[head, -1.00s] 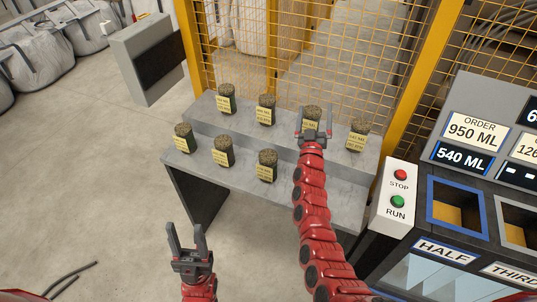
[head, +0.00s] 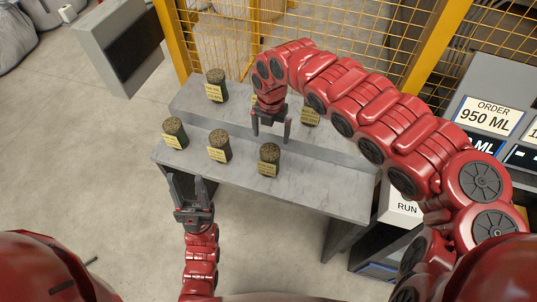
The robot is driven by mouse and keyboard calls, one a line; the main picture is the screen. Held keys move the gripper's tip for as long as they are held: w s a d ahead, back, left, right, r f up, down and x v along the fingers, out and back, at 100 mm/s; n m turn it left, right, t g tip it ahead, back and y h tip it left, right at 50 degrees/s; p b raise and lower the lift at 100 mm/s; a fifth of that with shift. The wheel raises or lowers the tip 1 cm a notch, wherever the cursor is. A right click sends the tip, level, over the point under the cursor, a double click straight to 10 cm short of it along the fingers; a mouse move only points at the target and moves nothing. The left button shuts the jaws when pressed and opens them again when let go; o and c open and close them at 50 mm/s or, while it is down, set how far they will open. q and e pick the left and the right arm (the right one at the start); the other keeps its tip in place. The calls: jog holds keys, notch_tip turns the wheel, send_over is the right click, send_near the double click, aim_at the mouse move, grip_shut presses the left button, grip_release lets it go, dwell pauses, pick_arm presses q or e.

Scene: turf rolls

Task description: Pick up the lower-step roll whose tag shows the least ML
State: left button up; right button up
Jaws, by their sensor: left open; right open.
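Three dark turf rolls with yellow tags stand on the lower step: a left roll (head: 175,132), a middle roll (head: 219,146) and a right roll (head: 269,159). The tag writing is too small to read. My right gripper (head: 270,137) is open, pointing down just above and behind the right roll, apart from it as far as I can tell. My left gripper (head: 186,180) is open and empty, in front of the grey stepped stand (head: 320,190), pointing up in the picture.
On the upper step, a roll (head: 216,85) stands at the left and another (head: 310,115) is partly hidden by my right arm. A yellow mesh fence (head: 215,40) stands behind. A control panel (head: 490,115) reading "ORDER 950 ML" is at the right.

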aim_at(270, 151)
jog(key=f+p, duration=0.1)
jog(key=f, duration=0.4)
jog(key=f+p, duration=0.1)
jog(key=f, duration=0.4)
jog(key=shift+s+a+f, duration=0.15)
jog(key=shift+a+f, duration=0.05)
jog(key=shift+f, duration=0.15)
jog(key=shift+d+f, duration=0.1)
jog(key=shift+f, duration=0.4)
jog(key=shift+s+f+p, duration=0.1)
jog(key=shift+f+p, duration=0.4)
jog(key=shift+p, duration=0.2)
jog(key=f, duration=0.1)
jog(key=f+p, duration=0.1)
jog(key=f, duration=0.1)
jog(key=shift+s+a, duration=0.2)
jog(key=shift+a, duration=0.1)
jog(key=shift+w+d+f, duration=0.1)
jog(key=shift+d+f, duration=0.1)
jog(key=shift+f, duration=0.45)
grip_shut()
jog(key=shift+r, duration=0.2)
